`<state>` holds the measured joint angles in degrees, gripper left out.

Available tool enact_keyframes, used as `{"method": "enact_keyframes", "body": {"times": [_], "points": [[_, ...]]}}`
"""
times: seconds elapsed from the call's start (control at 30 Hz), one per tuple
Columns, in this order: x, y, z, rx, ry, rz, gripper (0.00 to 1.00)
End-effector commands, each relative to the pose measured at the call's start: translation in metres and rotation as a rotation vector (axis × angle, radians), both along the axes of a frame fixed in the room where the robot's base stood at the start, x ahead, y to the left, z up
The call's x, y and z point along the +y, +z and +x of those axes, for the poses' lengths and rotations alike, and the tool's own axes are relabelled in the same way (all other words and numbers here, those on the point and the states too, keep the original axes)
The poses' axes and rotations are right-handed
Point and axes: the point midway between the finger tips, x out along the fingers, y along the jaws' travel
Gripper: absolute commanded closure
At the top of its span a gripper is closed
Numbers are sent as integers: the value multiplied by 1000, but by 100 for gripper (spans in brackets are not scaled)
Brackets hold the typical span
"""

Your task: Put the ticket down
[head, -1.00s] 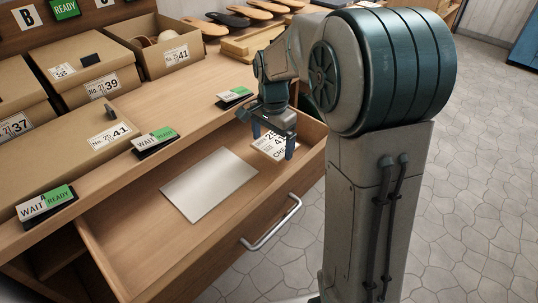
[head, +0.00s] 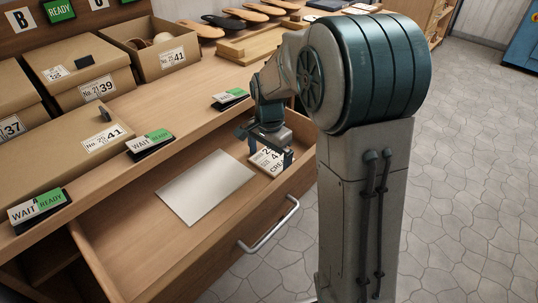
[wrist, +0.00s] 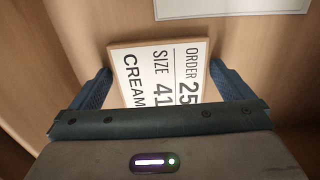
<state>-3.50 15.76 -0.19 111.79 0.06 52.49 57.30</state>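The ticket (head: 266,162) is a pale card with a wooden edge. In the wrist view the ticket (wrist: 165,75) reads ORDER 25, SIZE 41, CREAM. My gripper (head: 270,156) is low inside the open drawer (head: 133,245), near its right end. In the wrist view my gripper (wrist: 160,85) has one blue finger against each side edge of the ticket, so it is shut on it. The ticket is at or just above the drawer floor; I cannot tell whether it touches. The fingers hide part of its edges.
A pale sheet (head: 205,187) lies on the drawer floor left of the ticket. The drawer handle (head: 268,228) is at the front. WAIT/READY signs (head: 149,143) stand along the bench edge. Shoe boxes (head: 88,80) and sandal soles (head: 245,14) are behind. Bare drawer floor surrounds the sheet.

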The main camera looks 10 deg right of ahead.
Motion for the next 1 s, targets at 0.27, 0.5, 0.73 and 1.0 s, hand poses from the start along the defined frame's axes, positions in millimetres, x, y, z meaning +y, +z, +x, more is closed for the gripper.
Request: {"method": "enact_keyframes", "body": {"times": [0.27,0.5,0.73,1.0], "points": [[0,38,1,-6,0,1,0],[0,90,1,-5,0,0,0],[0,119,0,-2,0,0,0],[0,124,0,0,0,0,0]]}}
